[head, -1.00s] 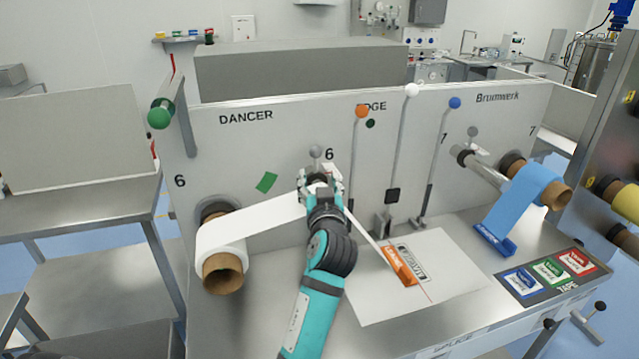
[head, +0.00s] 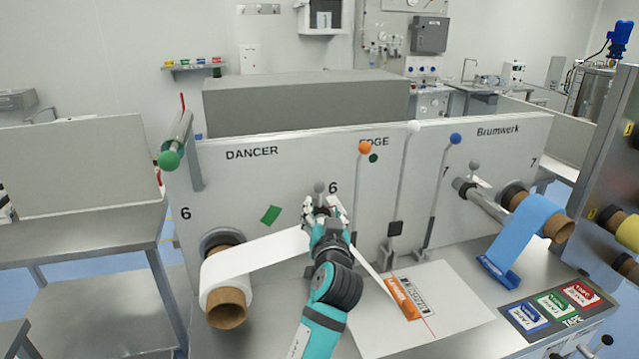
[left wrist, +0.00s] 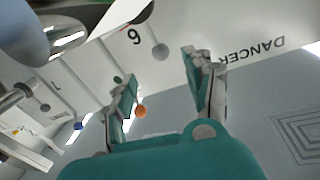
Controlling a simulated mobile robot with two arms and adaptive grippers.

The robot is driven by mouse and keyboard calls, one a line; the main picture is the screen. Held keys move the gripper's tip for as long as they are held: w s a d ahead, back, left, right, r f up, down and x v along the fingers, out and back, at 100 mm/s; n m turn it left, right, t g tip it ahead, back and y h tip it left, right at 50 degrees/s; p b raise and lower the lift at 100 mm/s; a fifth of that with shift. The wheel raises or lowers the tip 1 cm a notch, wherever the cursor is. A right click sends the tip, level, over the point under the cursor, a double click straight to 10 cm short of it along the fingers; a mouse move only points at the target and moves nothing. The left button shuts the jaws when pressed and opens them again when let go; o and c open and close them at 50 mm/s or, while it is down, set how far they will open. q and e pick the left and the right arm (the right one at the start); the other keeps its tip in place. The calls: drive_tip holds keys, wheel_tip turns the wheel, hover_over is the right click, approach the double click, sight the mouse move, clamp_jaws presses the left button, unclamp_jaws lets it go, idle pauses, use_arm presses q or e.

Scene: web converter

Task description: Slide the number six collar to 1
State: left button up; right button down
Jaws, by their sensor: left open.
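A printed 6 (head: 333,188) is on the grey panel, beside a grey ball knob (head: 320,187). Both also show in the left wrist view, the 6 (left wrist: 134,37) and the knob (left wrist: 160,52). My left gripper (head: 322,207) is just below the knob, in front of the panel. The gripper hides what is right below the knob, so I cannot make out a collar there. My right gripper is out of view.
The white web (head: 265,252) runs from the roll to behind my gripper. Levers with orange (head: 365,147), white (head: 413,127) and blue (head: 455,139) knobs stand to the right. An orange-ended piece (head: 403,299) lies on the white sheet (head: 440,325). A blue roll (head: 525,222) hangs farther right.

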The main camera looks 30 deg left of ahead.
sight(320, 191)
use_arm(q)
drive_tip(key=p+x, duration=0.3)
drive_tip(key=x, duration=0.8)
drive_tip(key=shift+a, duration=0.1)
drive_tip(key=shift+r, duration=0.1)
drive_tip(key=shift+c, duration=0.2)
clamp_jaws()
drive_tip(key=shift+w, duration=0.1)
